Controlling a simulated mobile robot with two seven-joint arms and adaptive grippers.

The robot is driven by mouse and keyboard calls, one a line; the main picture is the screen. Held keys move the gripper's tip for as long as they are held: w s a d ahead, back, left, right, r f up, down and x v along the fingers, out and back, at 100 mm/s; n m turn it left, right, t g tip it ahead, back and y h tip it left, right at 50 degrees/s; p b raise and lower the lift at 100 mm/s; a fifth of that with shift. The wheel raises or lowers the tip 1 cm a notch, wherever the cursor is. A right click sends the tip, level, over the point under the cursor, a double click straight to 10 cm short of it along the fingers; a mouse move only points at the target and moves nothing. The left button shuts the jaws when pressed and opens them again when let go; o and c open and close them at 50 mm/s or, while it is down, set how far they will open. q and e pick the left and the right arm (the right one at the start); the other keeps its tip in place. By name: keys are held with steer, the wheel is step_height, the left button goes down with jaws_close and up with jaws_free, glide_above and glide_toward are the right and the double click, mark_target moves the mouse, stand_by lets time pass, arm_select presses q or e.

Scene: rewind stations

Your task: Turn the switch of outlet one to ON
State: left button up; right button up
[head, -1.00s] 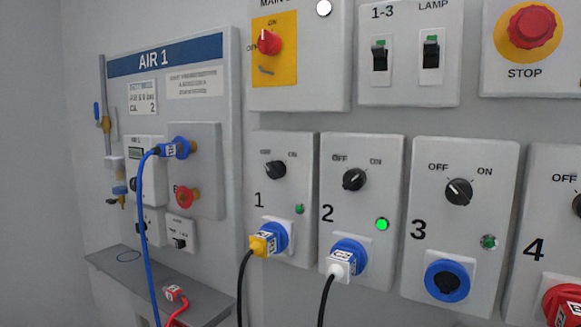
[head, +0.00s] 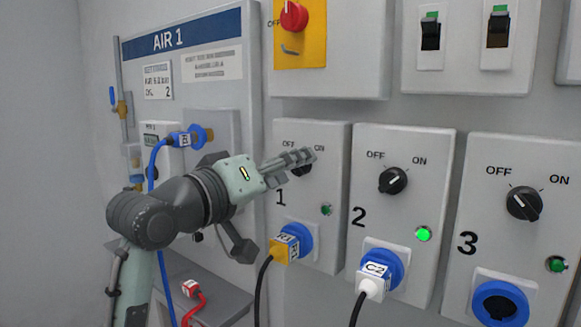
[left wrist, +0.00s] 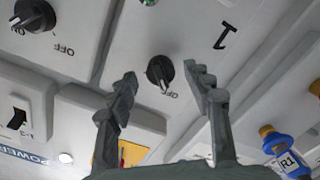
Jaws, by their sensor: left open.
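Outlet one (head: 338,150) is a grey wall box marked 1. Its black rotary switch (head: 301,171) is partly hidden behind my left gripper (head: 302,157) in the head view. In the left wrist view the switch (left wrist: 160,72) shows clearly between the two spread fingers of the left gripper (left wrist: 160,80), with its pointer toward the OFF label (left wrist: 168,94). The gripper is open and in front of the switch; I cannot tell whether it touches. The green lamp (head: 326,210) of outlet one looks unlit. My right gripper is not in view.
A yellow-and-blue plug (head: 290,243) with a black cable sits in outlet one. Outlet two (head: 437,170) is beside it, its lamp (head: 424,234) lit green and a white plug (head: 371,287) inserted. Breaker switches are above. The blue-hosed AIR 1 panel (head: 195,100) is at left.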

arm_select(q)
steer(key=shift+w+d, duration=0.2)
steer(key=shift+w, duration=0.1)
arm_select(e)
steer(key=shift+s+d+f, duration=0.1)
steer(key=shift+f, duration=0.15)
arm_select(q)
steer(key=c, duration=1.2)
steer(key=shift+o, duration=0.2)
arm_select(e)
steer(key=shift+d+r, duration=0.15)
